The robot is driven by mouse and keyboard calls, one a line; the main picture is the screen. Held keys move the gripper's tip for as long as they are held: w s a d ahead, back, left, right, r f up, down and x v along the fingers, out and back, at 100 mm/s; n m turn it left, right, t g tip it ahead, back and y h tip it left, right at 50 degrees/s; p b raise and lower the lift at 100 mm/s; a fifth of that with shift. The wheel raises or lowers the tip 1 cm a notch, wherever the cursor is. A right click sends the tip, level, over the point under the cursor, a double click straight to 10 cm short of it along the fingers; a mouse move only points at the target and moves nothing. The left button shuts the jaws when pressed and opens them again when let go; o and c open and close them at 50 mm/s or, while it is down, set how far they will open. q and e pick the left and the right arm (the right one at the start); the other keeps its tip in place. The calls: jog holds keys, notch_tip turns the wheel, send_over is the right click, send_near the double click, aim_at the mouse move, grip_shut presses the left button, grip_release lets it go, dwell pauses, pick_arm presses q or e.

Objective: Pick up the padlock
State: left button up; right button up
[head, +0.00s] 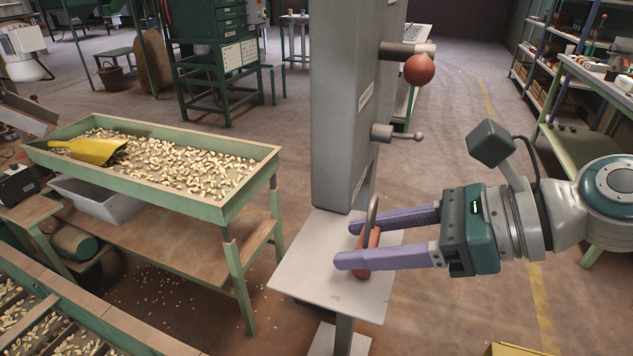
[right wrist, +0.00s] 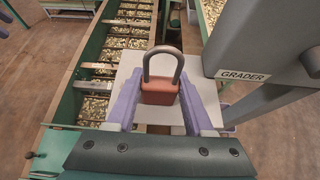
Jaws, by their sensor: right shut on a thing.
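The padlock (head: 369,252) has a red body and a grey shackle that points up. It is upright, at the small pale shelf (head: 310,274) below the grey column. My right gripper (head: 352,246) comes in from the right and its purple fingers are shut on the padlock's body. In the right wrist view the padlock (right wrist: 160,90) sits between the two fingers (right wrist: 158,98), its shackle free above them. I cannot tell whether its base touches the shelf.
The grey column (head: 345,100) stands behind the shelf, with a red-ball lever (head: 419,69) and a smaller knob (head: 419,136) sticking out to the right. A green nut tray (head: 240,190) with a yellow scoop (head: 95,149) is at left. Shelving (head: 570,60) stands at right.

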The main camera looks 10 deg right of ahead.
grip_shut()
jog(key=shift+r, duration=0.2)
notch_tip(320, 180, up, 20)
jog(key=p, duration=0.6)
jog(key=shift+f, duration=0.2)
jog(key=shift+d, duration=0.1)
